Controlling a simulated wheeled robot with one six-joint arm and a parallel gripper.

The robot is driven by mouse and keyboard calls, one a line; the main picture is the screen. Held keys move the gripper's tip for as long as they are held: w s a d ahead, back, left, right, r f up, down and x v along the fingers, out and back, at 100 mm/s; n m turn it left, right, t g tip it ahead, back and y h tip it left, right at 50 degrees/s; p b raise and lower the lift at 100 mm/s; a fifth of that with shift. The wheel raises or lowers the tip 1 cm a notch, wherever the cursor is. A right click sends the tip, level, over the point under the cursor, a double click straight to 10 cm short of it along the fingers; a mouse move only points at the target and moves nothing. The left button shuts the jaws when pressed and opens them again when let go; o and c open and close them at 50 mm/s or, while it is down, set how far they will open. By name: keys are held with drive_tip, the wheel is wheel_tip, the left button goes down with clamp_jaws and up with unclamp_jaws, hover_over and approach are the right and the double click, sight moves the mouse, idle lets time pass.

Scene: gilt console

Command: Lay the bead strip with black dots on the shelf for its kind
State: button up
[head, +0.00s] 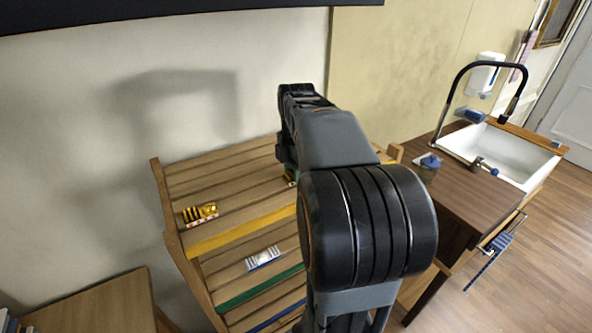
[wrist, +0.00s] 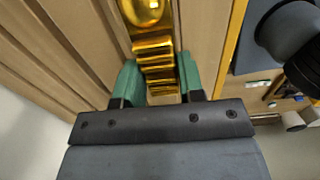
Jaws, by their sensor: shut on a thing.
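My gripper (wrist: 158,78) has teal fingers on both sides of a shiny gold beaded strip (wrist: 155,52) and is shut on it. I cannot make out black dots on the strip. In the head view my gripper (head: 289,165) is low over the right part of the top shelf, mostly hidden behind my arm. A bit of gold shows below it. The slatted top shelf (head: 226,180) has a yellow front edge (head: 240,232). I cannot tell whether the strip touches the slats.
A gold piece with black bands (head: 200,211) is at the top shelf's left. A pale strip (head: 263,257) lies on the tier below, above a green edge (head: 262,288) and a blue edge (head: 278,317). A counter with a white sink (head: 497,155) stands right.

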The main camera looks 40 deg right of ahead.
drive_tip(key=shift+f, duration=0.15)
drive_tip(key=o, duration=0.9)
drive_tip(key=shift+o, duration=0.2)
wheel_tip(320, 180, up, 12)
drive_tip(key=shift+r, duration=0.2)
drive_tip(key=shift+a, duration=0.15)
